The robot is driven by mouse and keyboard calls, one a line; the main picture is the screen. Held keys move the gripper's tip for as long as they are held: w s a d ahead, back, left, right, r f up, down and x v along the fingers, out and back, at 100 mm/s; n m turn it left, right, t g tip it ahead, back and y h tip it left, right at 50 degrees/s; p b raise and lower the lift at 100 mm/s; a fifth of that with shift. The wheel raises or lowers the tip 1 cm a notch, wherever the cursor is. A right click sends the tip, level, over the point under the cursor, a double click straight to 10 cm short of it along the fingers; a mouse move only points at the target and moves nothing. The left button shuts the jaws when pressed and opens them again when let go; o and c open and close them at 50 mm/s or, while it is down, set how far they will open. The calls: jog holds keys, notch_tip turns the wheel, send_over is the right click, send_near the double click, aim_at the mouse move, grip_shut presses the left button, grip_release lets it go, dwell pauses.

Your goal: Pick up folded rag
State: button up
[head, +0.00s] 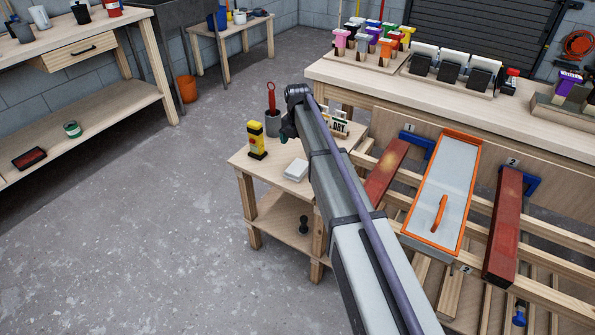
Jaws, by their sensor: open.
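A folded rag (296,170), pale grey-white and flat, lies on the top of the small wooden side table (262,163), near its front edge. My arm crosses the picture from the bottom right up to the far end of this table and passes just right of the rag. A small dark part of my arm shows beside the red-handled tool. My gripper's fingers are hidden behind the arm, so I see no contact with the rag.
Around the rag stand a yellow-black device (256,140), a dark cup with a red-handled tool (271,120), and a "DRY" sign (338,127). Red battens (504,225) and an orange-rimmed tray (455,175) lie on the rack at right.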

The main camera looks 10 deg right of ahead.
aim_at(297, 166)
notch_tip(297, 166, down, 11)
jog(key=b, duration=1.1)
jog(key=shift+w+a+f, duration=0.1)
jog(key=shift+r, duration=0.2)
jog(key=c, duration=1.1)
notch_tip(297, 166, up, 10)
jog(key=p, duration=1)
